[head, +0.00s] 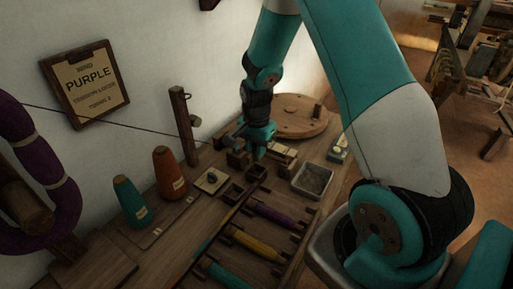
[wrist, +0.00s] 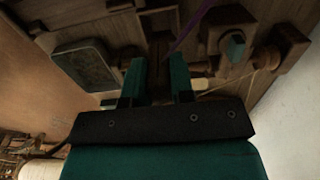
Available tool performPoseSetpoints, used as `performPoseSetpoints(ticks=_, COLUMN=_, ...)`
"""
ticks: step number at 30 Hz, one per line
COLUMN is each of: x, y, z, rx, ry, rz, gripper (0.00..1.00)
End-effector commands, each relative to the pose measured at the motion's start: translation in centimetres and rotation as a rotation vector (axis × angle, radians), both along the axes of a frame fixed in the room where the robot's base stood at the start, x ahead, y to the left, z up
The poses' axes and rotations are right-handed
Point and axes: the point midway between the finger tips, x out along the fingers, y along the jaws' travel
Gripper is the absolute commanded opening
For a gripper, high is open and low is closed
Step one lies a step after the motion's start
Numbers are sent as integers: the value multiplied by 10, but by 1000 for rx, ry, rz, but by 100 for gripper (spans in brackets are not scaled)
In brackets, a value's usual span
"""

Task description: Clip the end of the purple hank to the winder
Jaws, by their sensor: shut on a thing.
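The purple hank (head: 62,192) hangs on a wooden peg at the left of the head view. A thin dark thread runs from it rightward past an upright wooden post (head: 184,128) toward my gripper (head: 260,150). My gripper is low over small wooden blocks on the bench, its fingers close together. The wrist view shows my gripper's teal fingers (wrist: 158,82) with a dark, narrow gap between them; the held end is too dark to make out. A purple strip (wrist: 190,30) shows beyond the fingers.
An orange cone (head: 168,172) and a teal cone (head: 130,202) stand left of a small pale plate (head: 211,180). A grey tray (head: 312,180) sits right of my gripper. A rack holds purple, yellow and teal bobbins (head: 256,246) in front. A PURPLE sign (head: 86,85) hangs on the wall.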

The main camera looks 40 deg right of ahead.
Motion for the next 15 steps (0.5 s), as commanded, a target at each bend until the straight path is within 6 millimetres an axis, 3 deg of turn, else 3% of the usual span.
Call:
performPoseSetpoints(ticks=3, x=0, y=0, z=-19, rx=0, ry=0, rz=1, gripper=0)
performPoseSetpoints(ticks=15, x=0, y=0, z=-56, rx=0, ry=1, rz=1, gripper=0)
